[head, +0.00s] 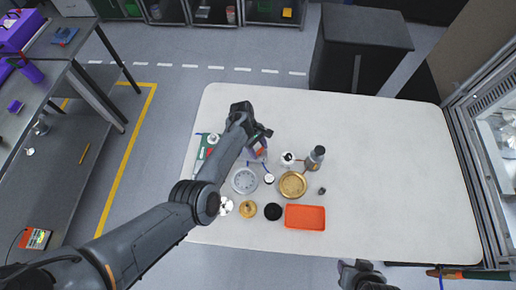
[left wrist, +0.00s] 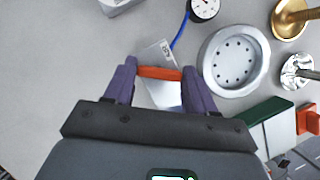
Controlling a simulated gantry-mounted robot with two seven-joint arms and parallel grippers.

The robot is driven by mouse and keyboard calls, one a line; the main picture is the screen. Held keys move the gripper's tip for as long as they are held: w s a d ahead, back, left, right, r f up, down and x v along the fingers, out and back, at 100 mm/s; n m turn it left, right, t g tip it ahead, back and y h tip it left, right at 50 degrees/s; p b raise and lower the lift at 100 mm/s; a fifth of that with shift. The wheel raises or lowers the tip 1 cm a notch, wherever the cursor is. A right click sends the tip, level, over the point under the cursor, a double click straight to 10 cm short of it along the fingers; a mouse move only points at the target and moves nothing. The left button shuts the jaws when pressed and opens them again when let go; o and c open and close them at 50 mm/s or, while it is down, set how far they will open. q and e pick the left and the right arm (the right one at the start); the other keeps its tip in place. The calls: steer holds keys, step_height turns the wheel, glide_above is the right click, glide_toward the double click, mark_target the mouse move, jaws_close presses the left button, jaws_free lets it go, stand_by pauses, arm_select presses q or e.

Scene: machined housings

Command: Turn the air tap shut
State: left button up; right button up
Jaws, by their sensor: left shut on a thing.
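The air tap shows in the left wrist view as a red-orange lever handle (left wrist: 158,73) over a pale grey metal body (left wrist: 160,94). A blue hose (left wrist: 181,32) runs from near it towards a round dial gauge (left wrist: 204,8). My left gripper (left wrist: 158,76) has its purple fingers at the two ends of the lever, shut on it. In the head view my left gripper (head: 259,151) is low over the table's left part, and the arm hides some of the tap. My right gripper (head: 360,270) is at the bottom edge, away from the tap; its fingers are unclear.
On the white table (head: 380,160) stand a grey round flange (head: 245,181), a gold dish (head: 292,185), a grey bottle-like part (head: 315,157), a black disc (head: 273,211) and an orange tray (head: 305,217). A green-and-white item (head: 206,148) lies left of my arm. The table's right half is clear.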

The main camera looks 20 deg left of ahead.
arm_select(q)
steer(key=m+g+b, duration=0.1)
steer(key=m, duration=0.1)
steer(key=m+y+b, duration=0.1)
steer(key=m, duration=0.2)
steer(key=shift+w+f+m+g, duration=0.1)
steer(key=shift+w+m+g, duration=0.1)
steer(key=shift+m+g, duration=0.15)
steer(key=m+g+y+b, duration=0.1)
steer(key=m+b, duration=0.1)
steer(key=m, duration=0.1)
steer(key=shift+d+m+y, duration=0.1)
steer(key=shift+m+y, duration=0.15)
steer(key=shift+y, duration=0.05)
steer(key=shift+m, duration=0.6)
steer(key=shift+m+y, duration=0.3)
steer(key=o, duration=1)
steer(key=shift+o, duration=0.2)
